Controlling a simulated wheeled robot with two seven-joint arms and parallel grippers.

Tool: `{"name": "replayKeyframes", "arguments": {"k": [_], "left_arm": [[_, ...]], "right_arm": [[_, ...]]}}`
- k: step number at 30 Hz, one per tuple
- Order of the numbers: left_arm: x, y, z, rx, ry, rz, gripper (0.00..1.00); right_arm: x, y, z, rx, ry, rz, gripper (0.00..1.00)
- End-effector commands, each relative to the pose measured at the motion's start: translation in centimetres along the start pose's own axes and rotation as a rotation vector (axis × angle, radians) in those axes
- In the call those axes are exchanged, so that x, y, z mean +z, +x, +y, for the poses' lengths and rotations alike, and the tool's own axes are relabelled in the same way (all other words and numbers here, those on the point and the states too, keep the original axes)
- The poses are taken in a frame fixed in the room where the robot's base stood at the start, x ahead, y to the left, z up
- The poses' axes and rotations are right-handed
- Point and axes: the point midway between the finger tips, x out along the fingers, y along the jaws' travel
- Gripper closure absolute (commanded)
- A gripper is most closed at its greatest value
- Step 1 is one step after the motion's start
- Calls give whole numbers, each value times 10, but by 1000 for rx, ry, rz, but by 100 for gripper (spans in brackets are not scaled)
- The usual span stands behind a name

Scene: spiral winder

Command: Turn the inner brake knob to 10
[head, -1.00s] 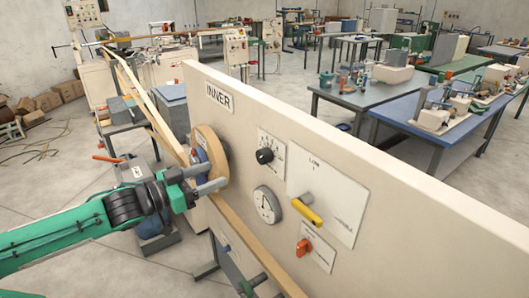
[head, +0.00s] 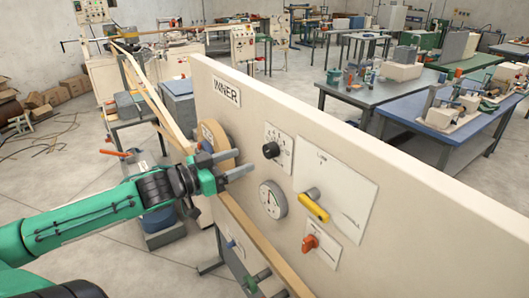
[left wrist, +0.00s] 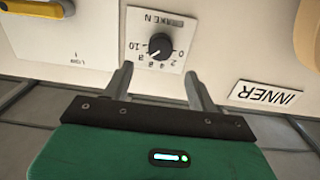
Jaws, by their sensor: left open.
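The black brake knob (head: 271,150) sits on a white scale plate (head: 285,140) on the cream panel, to the right of the INNER label (head: 227,91). In the left wrist view the knob (left wrist: 160,46) appears upside down, with a scale from 0 to 10 around it. Its exact setting is too small to read surely. My left gripper (head: 232,160) is open and empty, left of the knob in the head view. In the wrist view its two fingers (left wrist: 158,78) are spread, with the knob beyond the tips and between their lines, apart from them. My right gripper is not in view.
A round gauge (head: 272,199), a yellow-handled lever (head: 314,206) and an orange switch (head: 310,243) are on the same panel. A wooden wheel (head: 218,140) and a wooden rail (head: 255,240) lie close to my left arm. Work tables stand behind the panel.

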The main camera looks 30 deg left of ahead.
Motion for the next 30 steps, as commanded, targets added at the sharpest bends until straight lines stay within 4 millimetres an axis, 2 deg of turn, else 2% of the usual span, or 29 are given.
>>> {"name": "replayKeyframes", "arguments": {"k": [30], "left_arm": [[-2,58,0,0,1,2,41]], "right_arm": [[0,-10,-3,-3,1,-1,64]]}}
